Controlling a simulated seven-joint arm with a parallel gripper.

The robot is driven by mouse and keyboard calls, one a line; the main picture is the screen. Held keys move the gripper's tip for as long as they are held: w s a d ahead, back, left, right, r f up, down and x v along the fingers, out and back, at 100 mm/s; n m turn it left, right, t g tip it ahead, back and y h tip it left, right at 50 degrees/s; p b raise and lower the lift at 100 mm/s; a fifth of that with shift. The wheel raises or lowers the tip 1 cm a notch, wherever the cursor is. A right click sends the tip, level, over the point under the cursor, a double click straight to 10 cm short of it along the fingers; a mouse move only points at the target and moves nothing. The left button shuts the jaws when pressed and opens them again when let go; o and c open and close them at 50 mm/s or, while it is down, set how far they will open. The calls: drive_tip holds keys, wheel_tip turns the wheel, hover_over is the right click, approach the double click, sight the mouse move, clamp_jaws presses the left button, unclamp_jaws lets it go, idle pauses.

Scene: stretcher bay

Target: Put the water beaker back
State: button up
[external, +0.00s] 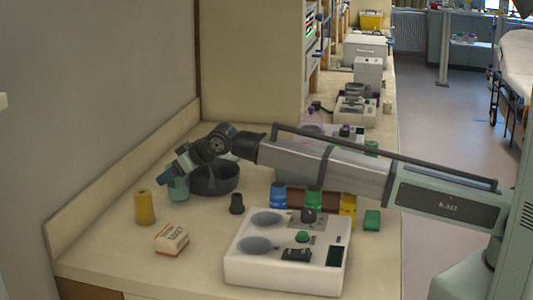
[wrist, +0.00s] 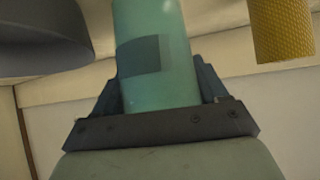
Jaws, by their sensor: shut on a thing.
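The teal beaker (external: 178,188), which I take for the water beaker, is at the far left of the bench, between a yellow cylinder and a dark bowl. My gripper (external: 172,172) is shut on it. In the wrist view the beaker (wrist: 158,40) stands between the two dark fingers, with a darker square patch on its side. I cannot tell whether its base touches the bench. A white block (external: 280,283) with two round grey recesses, a dark slot and small items lies at the front of the bench.
The yellow cylinder (external: 145,207) and dark bowl (external: 214,180) are close on either side. A small dark cup (external: 237,204), a white-and-orange box (external: 172,240), a blue cup (external: 278,195) and a green cup (external: 314,198) stand nearby. Bare bench lies around the box.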

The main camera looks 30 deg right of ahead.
drive_tip(key=shift+n+y, duration=0.3)
drive_tip(key=s+r, duration=0.1)
drive_tip(key=r, duration=0.1)
drive_tip(key=s+a+r, duration=0.1)
drive_tip(key=s+r, duration=0.1)
drive_tip(key=r, duration=0.1)
drive_tip(key=s+r, duration=0.2)
drive_tip(key=shift+s+a+r, duration=0.15)
drive_tip(key=shift+a, duration=0.2)
drive_tip(key=s+d+r, duration=0.2)
drive_tip(key=s, duration=0.2)
drive_tip(key=shift+n, duration=0.3)
drive_tip(key=shift+s+f, duration=0.15)
drive_tip(key=shift+f, duration=5.4)
drive_tip(key=shift+f, duration=0.15)
drive_tip(key=o, duration=1.1)
drive_tip(key=v, duration=1.2)
drive_tip(key=shift+w+d+r, duration=0.15)
drive_tip(key=shift+w+r, duration=0.05)
drive_tip(key=shift+r, duration=0.1)
